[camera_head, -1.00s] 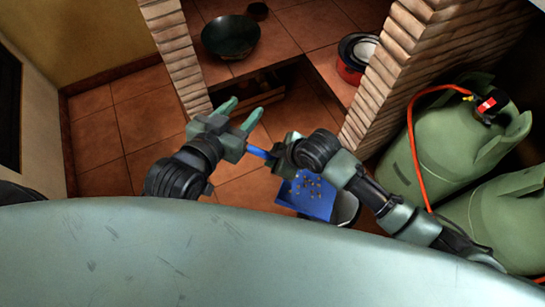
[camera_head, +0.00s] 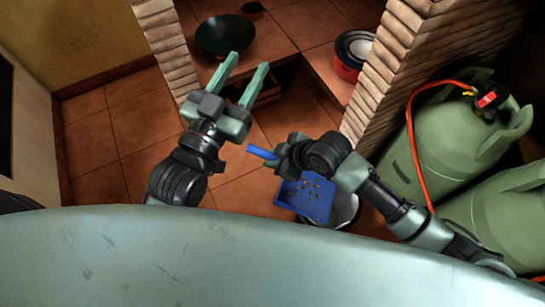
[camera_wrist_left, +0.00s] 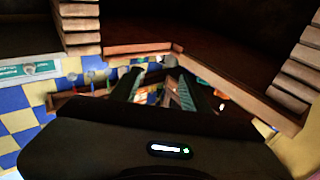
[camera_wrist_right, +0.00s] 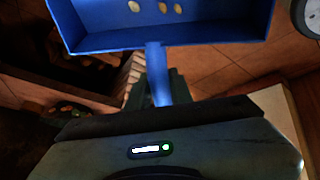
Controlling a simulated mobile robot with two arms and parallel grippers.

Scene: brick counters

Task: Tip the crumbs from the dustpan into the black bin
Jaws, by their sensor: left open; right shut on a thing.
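The blue dustpan (camera_head: 318,207) hangs below my right gripper in the head view, with several small crumbs (camera_head: 312,184) on it. My right gripper (camera_head: 281,157) is shut on its blue handle (camera_head: 260,152). The pan and handle also show in the right wrist view (camera_wrist_right: 205,32), with crumbs near the top edge. A dark round container with a pale inside, seemingly the black bin (camera_head: 347,213), is partly hidden behind the pan and my right arm. My left gripper (camera_head: 247,62) is open and empty, up and left of the dustpan.
A dark wok (camera_head: 226,36) and a red pot (camera_head: 347,70) stand on the tiled counter. Brick pillars (camera_head: 390,60) flank an opening in it. Green gas cylinders (camera_head: 450,130) with an orange hose (camera_head: 414,150) crowd the right. Tiled floor (camera_head: 95,140) is clear at left.

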